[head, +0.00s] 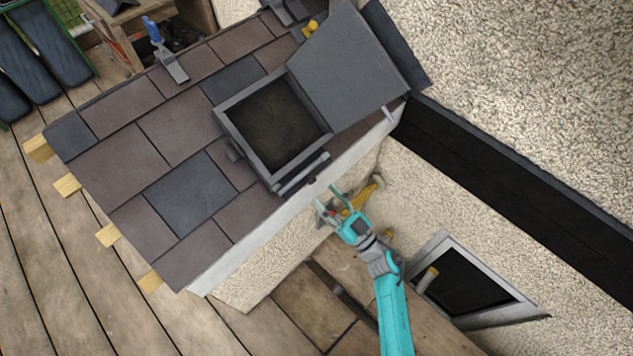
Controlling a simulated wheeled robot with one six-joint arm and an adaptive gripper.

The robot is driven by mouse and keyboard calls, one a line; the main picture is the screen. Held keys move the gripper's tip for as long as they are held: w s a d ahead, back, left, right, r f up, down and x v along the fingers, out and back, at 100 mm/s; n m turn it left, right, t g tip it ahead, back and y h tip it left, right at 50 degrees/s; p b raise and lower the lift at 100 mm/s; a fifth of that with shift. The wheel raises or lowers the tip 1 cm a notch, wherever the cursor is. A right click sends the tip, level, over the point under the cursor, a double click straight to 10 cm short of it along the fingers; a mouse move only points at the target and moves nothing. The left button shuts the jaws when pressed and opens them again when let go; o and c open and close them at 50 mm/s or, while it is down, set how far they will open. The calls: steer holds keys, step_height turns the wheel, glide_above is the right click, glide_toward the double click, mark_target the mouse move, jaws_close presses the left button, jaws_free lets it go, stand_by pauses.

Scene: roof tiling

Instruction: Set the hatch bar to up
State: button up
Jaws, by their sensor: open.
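The roof hatch has a grey square frame (232,122) around a dark opening, set in the tiled roof. Its flat grey lid (352,68) lies swung open toward the upper right. A grey bar (302,174), which looks like the hatch bar, runs along the frame's lower-right edge. Whether it counts as up or down I cannot tell. My gripper (327,202) is open and empty, just beyond the roof's pale edge, below and right of the bar and apart from it. A yellow fitting (368,190) shows just behind my gripper.
A blue-handled tool (166,52) lies on the roof's upper part. A green-edged crate (82,32) with dark slates stands at the upper left. A framed wall opening (470,285) is right of my arm. Wooden deck boards (60,270) are clear at the lower left.

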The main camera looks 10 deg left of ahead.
steer(key=shift+x, duration=2.45)
jaws_close()
